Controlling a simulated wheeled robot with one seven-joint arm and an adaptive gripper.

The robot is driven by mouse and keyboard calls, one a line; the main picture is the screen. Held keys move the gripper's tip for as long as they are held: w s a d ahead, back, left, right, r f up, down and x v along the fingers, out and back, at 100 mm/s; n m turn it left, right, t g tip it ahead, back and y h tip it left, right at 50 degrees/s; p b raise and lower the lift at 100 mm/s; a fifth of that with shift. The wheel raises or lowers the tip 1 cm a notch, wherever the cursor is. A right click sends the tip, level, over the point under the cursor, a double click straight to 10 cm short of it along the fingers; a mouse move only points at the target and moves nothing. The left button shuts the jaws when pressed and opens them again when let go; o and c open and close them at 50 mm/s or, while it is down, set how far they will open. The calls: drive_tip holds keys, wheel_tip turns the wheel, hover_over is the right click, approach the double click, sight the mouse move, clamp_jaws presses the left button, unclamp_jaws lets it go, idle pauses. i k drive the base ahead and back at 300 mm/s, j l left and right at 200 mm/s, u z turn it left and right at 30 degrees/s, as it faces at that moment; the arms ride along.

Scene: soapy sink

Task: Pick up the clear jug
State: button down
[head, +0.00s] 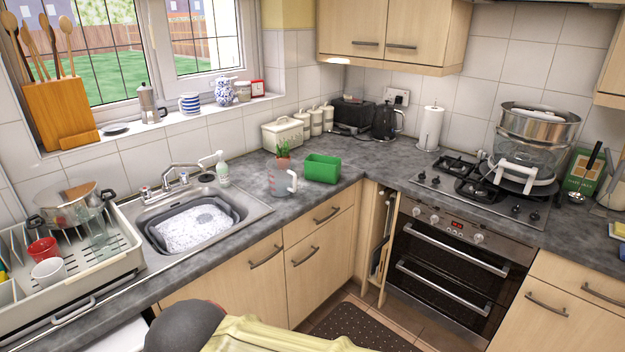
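The clear jug (279,183) stands upright on the grey worktop between the sink and the corner. It is see-through with reddish markings, and its pale handle points right. A small potted plant is close behind it, and a green tub is just to its right. I cannot tell whether the jug touches either. My gripper is not in view; only a yellow and dark grey part of my arm shows at the bottom edge, well in front of the jug.
The sink (243,221) with a foamy basin (194,228) lies left of the jug, with a soap bottle (222,170) behind. The green tub (322,168) and potted plant (283,161) crowd the jug. Worktop in front of it is clear. A steamer (530,150) stands on the hob.

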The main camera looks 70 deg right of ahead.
sight(280, 173)
drive_tip(key=z, duration=1.95)
